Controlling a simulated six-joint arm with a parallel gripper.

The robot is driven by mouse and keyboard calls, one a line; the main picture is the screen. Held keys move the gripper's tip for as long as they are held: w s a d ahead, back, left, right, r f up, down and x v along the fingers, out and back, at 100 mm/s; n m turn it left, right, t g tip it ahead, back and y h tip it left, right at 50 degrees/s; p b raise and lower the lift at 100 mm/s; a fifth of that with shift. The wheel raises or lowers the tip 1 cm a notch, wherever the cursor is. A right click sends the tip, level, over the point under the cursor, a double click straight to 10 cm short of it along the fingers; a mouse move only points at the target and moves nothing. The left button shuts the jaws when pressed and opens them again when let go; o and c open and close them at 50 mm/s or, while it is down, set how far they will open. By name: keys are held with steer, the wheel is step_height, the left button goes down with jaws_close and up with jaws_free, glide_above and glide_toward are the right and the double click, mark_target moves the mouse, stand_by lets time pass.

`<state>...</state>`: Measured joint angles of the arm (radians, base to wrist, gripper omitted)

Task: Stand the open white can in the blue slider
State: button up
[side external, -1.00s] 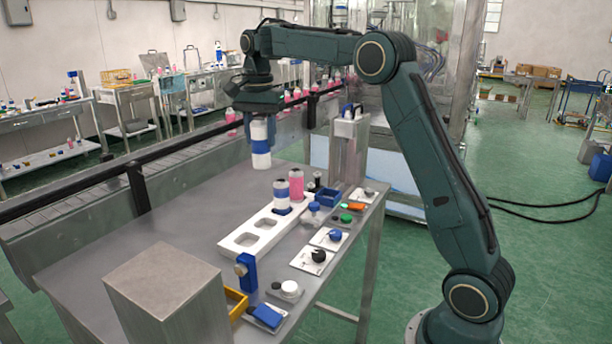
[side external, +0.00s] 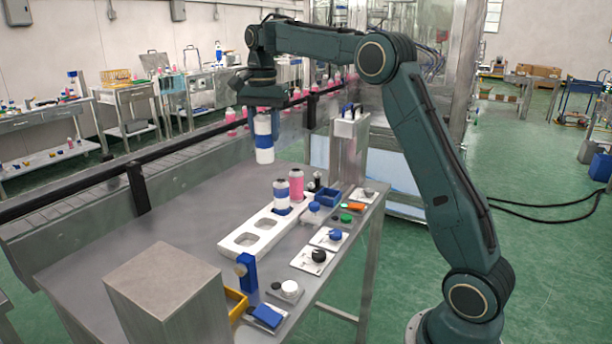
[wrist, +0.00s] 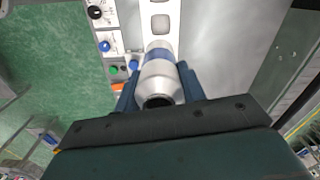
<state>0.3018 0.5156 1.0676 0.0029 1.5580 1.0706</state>
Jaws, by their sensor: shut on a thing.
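My gripper (side external: 263,108) is shut on a white can with a blue band (side external: 264,143). It holds the can upright, well above the table. In the wrist view, the can (wrist: 160,82) sits between the two fingers, with its dark open mouth toward the camera. A blue open-topped piece (side external: 327,197), which looks like the blue slider, sits at the foot of the metal column, to the right of and below the held can. It appears empty, but its inside is hard to see. It is not clearly seen in the wrist view.
A white tray with square pockets (side external: 241,239) holds another blue-banded can (side external: 281,190). A pink bottle (side external: 297,185) stands beside it. The metal column (side external: 348,145) rises behind the blue piece. Small caps and cards line the right edge.

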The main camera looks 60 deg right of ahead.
steer(key=s+d+r, duration=0.1)
steer(key=s+d, duration=0.3)
steer(key=d, duration=0.5)
steer(key=s+d+r, duration=0.1)
steer(key=s+d, duration=0.3)
steer(key=d, duration=0.5)
steer(key=shift+s+d, duration=0.3)
steer(key=shift+d, duration=0.1)
steer(key=shift+f, duration=0.15)
step_height(320, 180, down, 20)
steer(key=shift+r, duration=0.1)
steer(key=o, duration=0.9)
steer(key=shift+o, duration=0.2)
